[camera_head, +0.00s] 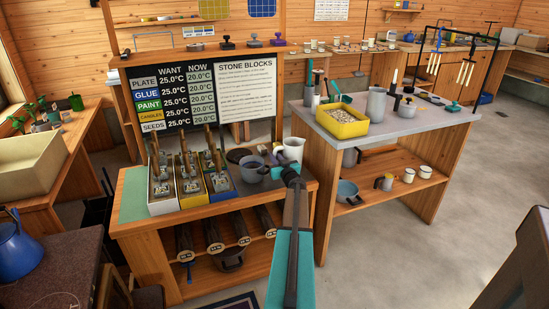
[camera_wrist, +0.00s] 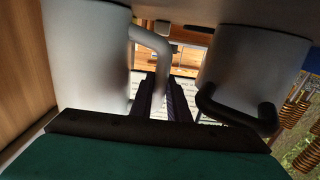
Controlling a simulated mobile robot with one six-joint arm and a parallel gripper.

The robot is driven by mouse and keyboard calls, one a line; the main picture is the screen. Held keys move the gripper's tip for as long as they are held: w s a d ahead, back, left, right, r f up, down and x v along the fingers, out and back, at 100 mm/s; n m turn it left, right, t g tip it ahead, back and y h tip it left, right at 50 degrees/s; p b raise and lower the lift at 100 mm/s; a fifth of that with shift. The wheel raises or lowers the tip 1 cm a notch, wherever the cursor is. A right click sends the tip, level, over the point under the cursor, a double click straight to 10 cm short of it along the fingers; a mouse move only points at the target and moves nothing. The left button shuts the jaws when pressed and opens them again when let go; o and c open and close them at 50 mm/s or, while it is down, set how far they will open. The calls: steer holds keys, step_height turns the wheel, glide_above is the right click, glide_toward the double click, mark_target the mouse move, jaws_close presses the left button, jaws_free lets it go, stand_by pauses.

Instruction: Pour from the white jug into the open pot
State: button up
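The white jug (camera_head: 293,149) stands upright near the right end of the low bench in the head view, its lower part hidden by my arm. In the wrist view the jug (camera_wrist: 88,60) fills the left side, its handle curving in toward my fingers. My gripper (camera_head: 289,174) is at the jug's near side; in the wrist view its dark fingers (camera_wrist: 164,88) have a narrow gap at the handle. I cannot tell whether they grip it. The open grey pot (camera_head: 252,169) sits just left of the jug. A pale vessel with a dark handle (camera_wrist: 240,112) shows right of the fingers.
Several boxes of stamp-like tools (camera_head: 190,178) stand left of the pot, before a sign board (camera_head: 174,98). To the right, a higher grey-topped table (camera_head: 400,122) holds a yellow bin (camera_head: 343,122) and a grey pitcher (camera_head: 376,104).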

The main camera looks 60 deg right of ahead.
steer(key=o, duration=0.4)
steer(key=shift+o, duration=0.2)
steer(key=shift+f+b, duration=0.25)
steer(key=shift+b, duration=0.55)
steer(key=shift+p+v, duration=0.45)
steer(key=shift+v, duration=6.45)
steer(key=shift+w+a, duration=0.1)
steer(key=shift+a, duration=0.05)
